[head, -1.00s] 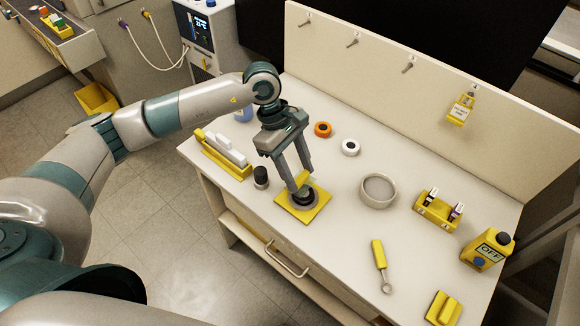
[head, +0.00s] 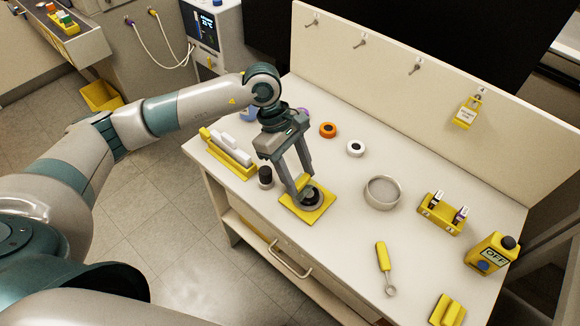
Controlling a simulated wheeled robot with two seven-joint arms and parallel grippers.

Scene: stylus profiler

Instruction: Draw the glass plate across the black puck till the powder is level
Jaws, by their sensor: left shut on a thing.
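The black puck (head: 312,197) lies on a square yellow mat (head: 318,216) near the front of the bench. My left gripper (head: 298,189) points down at the puck's left edge. Its fingers are closed on a thin greyish piece (head: 302,182), which seems to be the glass plate; it is small, and its outline is hard to make out. I cannot tell whether it touches the puck. The puck's top looks dark, and the powder's level cannot be made out. My right gripper is not in view.
A black-capped jar (head: 265,176) stands just left of the mat, beside a yellow rack (head: 241,169) with white pieces. A round dish (head: 383,193) is to the right. A yellow-handled loop tool (head: 383,257) lies at the front right. Bench between mat and dish is clear.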

